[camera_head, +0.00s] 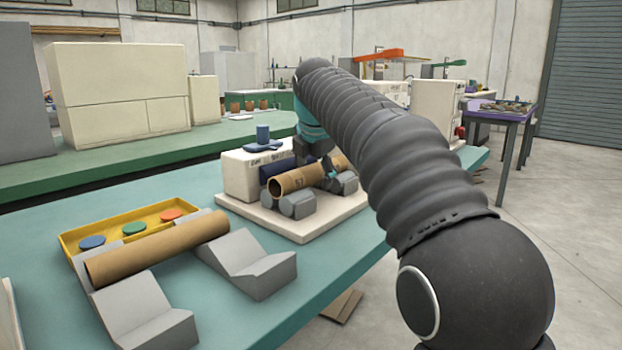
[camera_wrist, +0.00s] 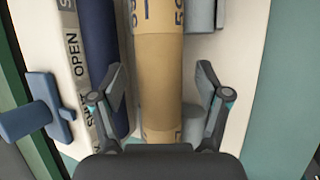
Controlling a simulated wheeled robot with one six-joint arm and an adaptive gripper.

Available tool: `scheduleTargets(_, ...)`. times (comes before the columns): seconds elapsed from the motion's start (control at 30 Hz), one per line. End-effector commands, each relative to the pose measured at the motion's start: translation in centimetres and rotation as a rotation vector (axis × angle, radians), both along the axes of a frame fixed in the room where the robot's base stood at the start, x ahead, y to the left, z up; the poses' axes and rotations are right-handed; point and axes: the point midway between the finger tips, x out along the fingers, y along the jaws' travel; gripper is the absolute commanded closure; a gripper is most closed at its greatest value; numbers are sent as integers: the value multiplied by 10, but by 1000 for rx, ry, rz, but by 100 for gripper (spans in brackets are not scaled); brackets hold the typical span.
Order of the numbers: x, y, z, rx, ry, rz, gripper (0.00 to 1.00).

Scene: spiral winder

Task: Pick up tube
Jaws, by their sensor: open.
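A brown cardboard tube (camera_head: 298,178) lies on grey rollers (camera_head: 298,205) on the cream winder base (camera_head: 330,228). In the wrist view the tube (camera_wrist: 158,80) runs up the middle, with printed letters and a band around it. My gripper (camera_wrist: 159,88) is open, with one finger on each side of the tube and a gap to it. In the head view my gripper (camera_head: 325,160) is partly hidden behind my arm at the winder. A second brown tube (camera_head: 155,248) rests on grey V-shaped cradles (camera_head: 240,262) at the front left.
A dark blue roller (camera_wrist: 100,50) and a blue handle (camera_wrist: 30,115) lie left of the tube in the wrist view. A yellow tray (camera_head: 75,250) holds blue, green and orange discs. The teal table (camera_head: 215,305) has free room near its front.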

Motion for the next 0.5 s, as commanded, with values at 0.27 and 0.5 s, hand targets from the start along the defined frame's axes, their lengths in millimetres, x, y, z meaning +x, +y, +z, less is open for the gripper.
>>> scheduleTargets(0.27,1,0,-1,1,-1,0,39)
scheduleTargets(0.5,1,0,-1,1,-1,0,89)
